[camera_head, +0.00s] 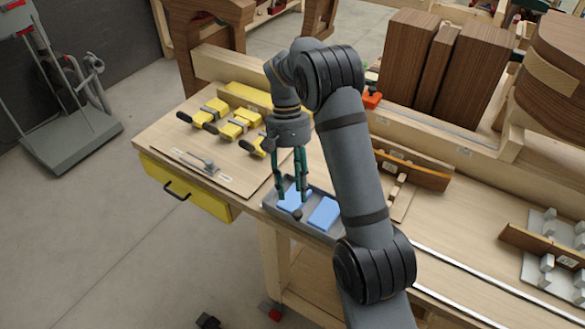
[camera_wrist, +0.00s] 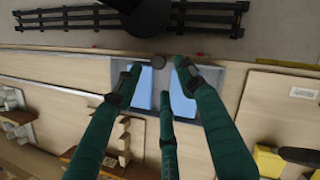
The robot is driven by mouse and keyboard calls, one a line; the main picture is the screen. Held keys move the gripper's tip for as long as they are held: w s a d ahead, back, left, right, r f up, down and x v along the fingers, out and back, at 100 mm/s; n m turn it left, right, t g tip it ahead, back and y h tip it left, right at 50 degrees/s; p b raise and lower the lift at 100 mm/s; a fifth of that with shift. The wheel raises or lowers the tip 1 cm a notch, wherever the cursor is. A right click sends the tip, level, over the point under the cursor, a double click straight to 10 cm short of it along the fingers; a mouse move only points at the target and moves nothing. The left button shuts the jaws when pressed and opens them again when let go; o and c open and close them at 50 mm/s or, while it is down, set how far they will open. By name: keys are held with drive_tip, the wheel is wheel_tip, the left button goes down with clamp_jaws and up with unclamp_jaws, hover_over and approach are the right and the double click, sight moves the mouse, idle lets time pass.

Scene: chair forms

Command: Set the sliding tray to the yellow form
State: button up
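The grey sliding tray (camera_head: 268,206) sits at the bench's front edge, between the yellow form's board and the wooden form. It holds two blue pads (camera_head: 325,213) and has a dark round knob (camera_head: 297,215) on its front side. My gripper (camera_head: 292,196) points down over the tray's left part. In the wrist view, its green fingers (camera_wrist: 160,68) are spread, with the knob (camera_wrist: 158,62) showing between two tips. Whether they touch it is unclear. The yellow form (camera_head: 238,125), with several yellow clamps, lies left of the tray; part of it shows in the wrist view (camera_wrist: 268,160).
A wooden form (camera_head: 415,172) stands to the right of the tray, and a grey form (camera_head: 555,255) is farther right. A metal rail (camera_head: 465,285) runs along the bench front. A yellow drawer (camera_head: 185,190) is under the left end. Tall brown blocks (camera_head: 470,75) stand behind.

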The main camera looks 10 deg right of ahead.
drive_tip(key=v, duration=0.6)
drive_tip(key=shift+r, duration=0.25)
drive_tip(key=shift+w, duration=0.15)
